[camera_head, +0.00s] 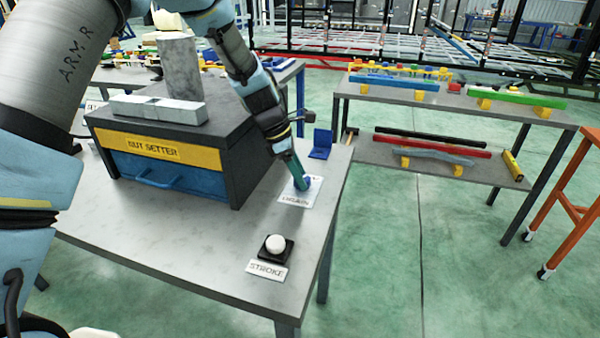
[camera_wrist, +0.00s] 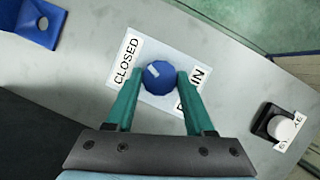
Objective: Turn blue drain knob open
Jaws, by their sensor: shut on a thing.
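The blue drain knob (camera_wrist: 159,78) sits on a white label plate (camera_wrist: 118,79) on the grey table. The plate reads CLOSED on one side, and a partly covered DRAIN label is on another. A white pointer mark on the knob points toward the CLOSED side in the wrist view. My gripper (camera_wrist: 160,85) has green fingers shut on the knob from both sides. In the head view my gripper (camera_head: 301,184) reaches down to the knob (camera_head: 307,182) at the table's right side, covering part of it.
A NUT SETTER box (camera_head: 150,146) stands left of my gripper. A blue bracket (camera_head: 321,144) lies behind the knob. A white STROKE button (camera_head: 274,244) is near the front edge. Shelves with coloured bars (camera_head: 450,95) stand at the right, across open floor.

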